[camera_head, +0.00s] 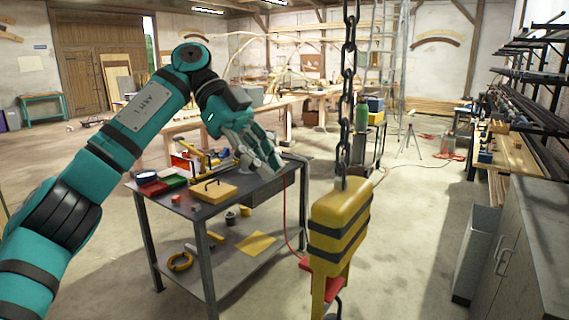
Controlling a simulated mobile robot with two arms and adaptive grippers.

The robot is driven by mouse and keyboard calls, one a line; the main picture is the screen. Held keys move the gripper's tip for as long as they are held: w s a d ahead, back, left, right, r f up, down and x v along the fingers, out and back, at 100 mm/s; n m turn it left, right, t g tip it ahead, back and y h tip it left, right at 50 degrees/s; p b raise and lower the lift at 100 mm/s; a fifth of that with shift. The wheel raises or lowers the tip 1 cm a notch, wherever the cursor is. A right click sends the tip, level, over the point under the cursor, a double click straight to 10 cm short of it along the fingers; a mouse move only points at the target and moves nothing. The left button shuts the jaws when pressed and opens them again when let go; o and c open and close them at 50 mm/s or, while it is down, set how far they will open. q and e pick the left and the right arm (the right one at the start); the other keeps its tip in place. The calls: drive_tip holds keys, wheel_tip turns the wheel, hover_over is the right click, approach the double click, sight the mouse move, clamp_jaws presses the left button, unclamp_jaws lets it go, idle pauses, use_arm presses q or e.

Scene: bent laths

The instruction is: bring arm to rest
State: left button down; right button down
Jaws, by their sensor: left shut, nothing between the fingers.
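My left arm reaches in from the left, raised and bent over at the elbow. My left gripper (265,163) is above the back right part of a dark metal work table (240,203). Its fingers are together and point down to the right, with nothing between them. I cannot tell whether the fingertips touch anything on the table. My right gripper is not in view.
A yellow-and-black hoist block (340,228) hangs on a chain (347,90) just right of the table. A grey cabinet (522,255) stands at right.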

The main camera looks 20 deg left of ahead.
use_arm(q)
drive_tip(key=w+d+f+h, duration=0.7)
drive_tip(key=w+f, duration=0.1)
drive_tip(key=f, duration=0.2)
drive_tip(key=w+f+n+t+h, duration=0.4)
drive_tip(key=w+f+n+t, duration=0.35)
drive_tip(key=f, duration=0.75)
drive_tip(key=s+a+f+n+t+y, duration=0.1)
drive_tip(key=a+f+n+t+y, duration=0.2)
drive_tip(key=f, duration=0.7)
drive_tip(key=a+f+n+t+y, duration=0.2)
drive_tip(key=f+n+t+y, duration=0.15)
drive_tip(key=f, duration=0.65)
drive_tip(key=s+a+f+n+t+y, duration=0.1)
drive_tip(key=a+f+n+t+y, duration=0.2)
drive_tip(key=f, duration=0.7)
drive_tip(key=s+a+f+n+g+y, duration=0.1)
drive_tip(key=s+a+f+g+y, duration=0.25)
drive_tip(key=s+f, duration=0.95)
drive_tip(key=s+a+f+n+g+y, duration=0.2)
drive_tip(key=s+f+y, duration=0.3)
drive_tip(key=s+f, duration=0.85)
drive_tip(key=s+f+g+y, duration=0.1)
drive_tip(key=s+f+g, duration=0.2)
drive_tip(key=s, duration=1.3)
drive_tip(key=s+a+f+g, duration=0.1)
drive_tip(key=s+f+g, duration=0.3)
drive_tip(key=s+f, duration=0.4)
drive_tip(key=s, duration=0.7)
drive_tip(key=shift+s+f+y, duration=0.4)
